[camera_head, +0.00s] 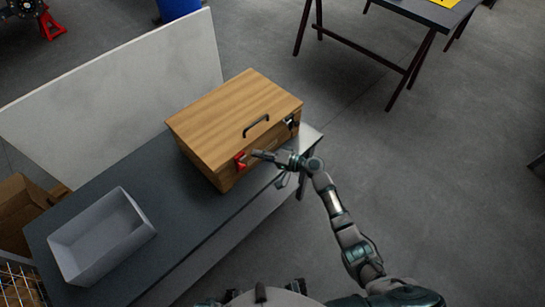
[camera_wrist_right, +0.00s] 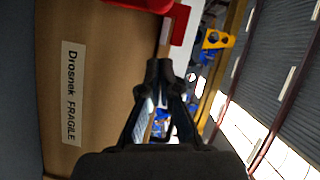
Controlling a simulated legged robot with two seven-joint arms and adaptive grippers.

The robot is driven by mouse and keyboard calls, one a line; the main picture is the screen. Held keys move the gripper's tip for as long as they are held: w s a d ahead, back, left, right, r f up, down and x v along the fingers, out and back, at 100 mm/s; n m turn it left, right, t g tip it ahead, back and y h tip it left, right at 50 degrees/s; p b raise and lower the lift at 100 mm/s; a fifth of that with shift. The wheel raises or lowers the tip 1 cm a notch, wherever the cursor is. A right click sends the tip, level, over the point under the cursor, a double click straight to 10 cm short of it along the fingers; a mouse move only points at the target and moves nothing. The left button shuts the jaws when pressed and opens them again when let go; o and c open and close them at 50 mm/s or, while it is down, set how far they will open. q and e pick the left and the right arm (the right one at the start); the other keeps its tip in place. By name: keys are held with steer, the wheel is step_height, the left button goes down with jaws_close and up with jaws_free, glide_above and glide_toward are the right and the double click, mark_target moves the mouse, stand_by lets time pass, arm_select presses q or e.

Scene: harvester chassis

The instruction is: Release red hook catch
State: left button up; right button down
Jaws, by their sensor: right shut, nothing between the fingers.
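A closed wooden box (camera_head: 225,115) stands on a dark table. The red hook catch (camera_head: 240,160) is on its front side, near the lid's front edge, left of the black lid handle (camera_head: 256,125). My right gripper (camera_head: 258,154) reaches in from the right, its fingertips just beside the catch. In the right wrist view the fingers (camera_wrist_right: 164,66) are together and empty, with the red catch (camera_wrist_right: 181,24) just beyond the tips. Whether they touch it, I cannot tell. My left gripper is not in view.
A dark second catch (camera_head: 291,122) sits at the box's right end. A grey open bin (camera_head: 68,240) stands on the table (camera_head: 172,225) at the left. A pale panel (camera_head: 130,75) rises behind the table. The wrist view shows a label (camera_wrist_right: 72,95) on the box.

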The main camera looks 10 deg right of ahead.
mark_target(243, 165)
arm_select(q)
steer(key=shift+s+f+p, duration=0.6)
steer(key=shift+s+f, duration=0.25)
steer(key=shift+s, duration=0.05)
arm_select(e)
steer(key=s+a, duration=0.1)
steer(key=s+a+f, duration=0.1)
steer(key=s, duration=0.1)
steer(key=shift+a, duration=0.35)
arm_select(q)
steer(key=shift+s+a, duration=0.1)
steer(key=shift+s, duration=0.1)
arm_select(e)
steer(key=shift+a+r, duration=0.1)
steer(key=shift+a, duration=0.05)
